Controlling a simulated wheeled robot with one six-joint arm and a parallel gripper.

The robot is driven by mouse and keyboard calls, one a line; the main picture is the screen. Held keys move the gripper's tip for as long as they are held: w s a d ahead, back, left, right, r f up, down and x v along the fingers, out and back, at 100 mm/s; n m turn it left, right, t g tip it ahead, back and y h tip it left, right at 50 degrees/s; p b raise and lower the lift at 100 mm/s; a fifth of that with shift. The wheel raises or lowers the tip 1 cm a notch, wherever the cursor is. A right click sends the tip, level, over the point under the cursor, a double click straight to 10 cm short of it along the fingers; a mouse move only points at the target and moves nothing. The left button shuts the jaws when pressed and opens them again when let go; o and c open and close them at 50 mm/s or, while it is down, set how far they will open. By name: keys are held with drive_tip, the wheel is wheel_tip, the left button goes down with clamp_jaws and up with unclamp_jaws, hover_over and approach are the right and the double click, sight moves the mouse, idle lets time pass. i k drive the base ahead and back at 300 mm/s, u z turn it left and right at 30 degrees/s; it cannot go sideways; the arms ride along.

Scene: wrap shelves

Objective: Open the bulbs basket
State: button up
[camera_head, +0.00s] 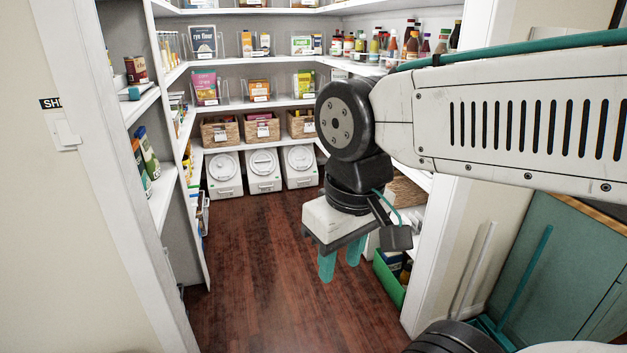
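Three wicker baskets with small white labels stand in a row on the low back shelf: a left one (219,131), a middle one (262,128) and a right one (301,124). Part of another wicker basket (407,191) shows on the right side, mostly hidden behind my arm. The labels are too small to read, so I cannot tell which basket is the bulbs basket. My gripper (341,262) hangs over the wooden floor with its two teal fingers pointing down and apart. Nothing is between them. It is in front of the back shelves and touches no basket.
Three white lidded bins (262,171) stand on the floor below the back shelf. A green crate (388,280) sits low at the right, beside the white door frame (437,255). Shelves line the left side. The dark wooden floor (265,270) in the middle is clear.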

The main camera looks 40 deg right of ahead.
sight(409, 193)
drive_tip(key=u, duration=0.25)
drive_tip(key=i, duration=0.7)
drive_tip(key=z, duration=0.4)
drive_tip(key=i, duration=1.2)
drive_tip(key=z, duration=1.55)
drive_tip(key=i, duration=0.7)
drive_tip(key=z, duration=0.75)
